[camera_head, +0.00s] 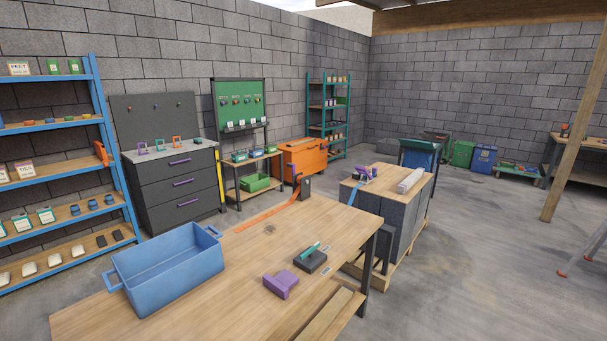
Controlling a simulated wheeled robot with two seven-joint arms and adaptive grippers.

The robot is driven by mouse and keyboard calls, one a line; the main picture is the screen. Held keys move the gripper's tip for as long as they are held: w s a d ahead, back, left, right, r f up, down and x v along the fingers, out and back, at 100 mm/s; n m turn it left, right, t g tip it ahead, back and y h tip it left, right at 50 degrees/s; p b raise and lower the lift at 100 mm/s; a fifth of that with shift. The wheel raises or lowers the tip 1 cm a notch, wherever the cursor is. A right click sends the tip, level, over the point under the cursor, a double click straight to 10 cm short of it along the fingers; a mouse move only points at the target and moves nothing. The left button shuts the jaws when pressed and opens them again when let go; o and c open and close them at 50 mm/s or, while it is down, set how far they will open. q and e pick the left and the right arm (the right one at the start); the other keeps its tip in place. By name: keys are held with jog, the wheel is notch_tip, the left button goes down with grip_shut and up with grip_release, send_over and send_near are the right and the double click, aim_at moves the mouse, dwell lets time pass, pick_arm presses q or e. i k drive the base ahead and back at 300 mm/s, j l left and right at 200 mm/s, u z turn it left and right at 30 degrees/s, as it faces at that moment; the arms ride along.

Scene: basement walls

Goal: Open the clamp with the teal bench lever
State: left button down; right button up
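The teal bench lever (309,250) sits on a dark base (312,263) on the wooden workbench (225,305), right of its middle. The teal bar lies slanted low over the base. Just in front and to the left of it is a purple block-shaped piece (281,286), which may be the clamp; I cannot tell whether its jaws are open or shut. Small light strips lie on the bench beside both. Neither of my grippers shows in the head view.
A blue bin (167,271) stands on the bench's left. Behind stands a strapped grey stack (398,220) on a pallet. Floor at right is mostly clear.

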aim_at(309, 252)
jog(key=j+z, duration=0.2)
jog(key=z, duration=0.2)
jog(key=i+j+z, duration=0.1)
jog(key=j+z, duration=0.15)
jog(key=z, duration=0.15)
jog(key=j+z, duration=0.25)
jog(key=z, duration=0.15)
